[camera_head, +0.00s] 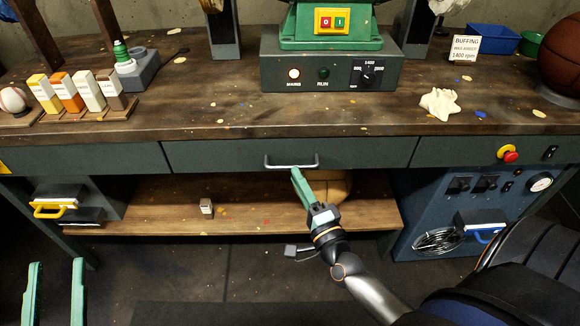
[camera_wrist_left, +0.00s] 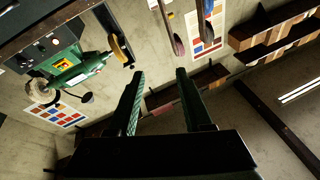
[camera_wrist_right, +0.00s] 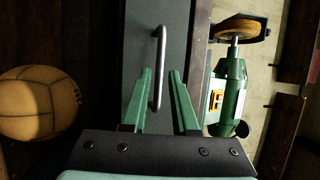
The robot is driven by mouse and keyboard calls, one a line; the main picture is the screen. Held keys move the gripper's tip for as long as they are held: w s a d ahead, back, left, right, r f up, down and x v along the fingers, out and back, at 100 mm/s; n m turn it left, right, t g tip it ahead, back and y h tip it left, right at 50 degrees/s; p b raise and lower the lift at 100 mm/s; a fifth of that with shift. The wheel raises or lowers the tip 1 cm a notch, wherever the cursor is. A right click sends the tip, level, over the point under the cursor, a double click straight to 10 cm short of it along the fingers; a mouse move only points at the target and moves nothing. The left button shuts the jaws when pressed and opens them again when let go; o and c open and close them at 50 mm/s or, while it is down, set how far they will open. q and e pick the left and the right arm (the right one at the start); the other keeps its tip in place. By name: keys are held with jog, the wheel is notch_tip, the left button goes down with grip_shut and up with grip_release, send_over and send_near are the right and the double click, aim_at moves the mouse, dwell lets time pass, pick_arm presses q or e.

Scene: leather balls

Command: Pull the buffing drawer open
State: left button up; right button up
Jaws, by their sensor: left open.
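The buffing drawer (camera_head: 220,156) is a wide grey-green front under the middle of the bench top, and it sits flush with its neighbours. Its metal bar handle (camera_head: 291,166) runs sideways. In the right wrist view the handle (camera_wrist_right: 160,65) lies between the spread fingers of my right gripper (camera_wrist_right: 160,74), with a gap on each side. In the head view the right gripper (camera_head: 296,172) reaches up to the handle from below. My left gripper (camera_head: 57,264) is open and empty at the lower left, well away from the drawer; its fingers also show in the left wrist view (camera_wrist_left: 160,73).
The bench top (camera_head: 190,110) carries a green buffing machine (camera_head: 332,25), polish bars and a crumpled cloth (camera_head: 440,103). A lower shelf (camera_head: 250,210) runs below the drawer, with a tan ball (camera_wrist_right: 38,103) on it. A control panel (camera_head: 460,215) stands at the right.

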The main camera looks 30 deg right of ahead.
jog(key=shift+x, duration=2.25)
grip_shut()
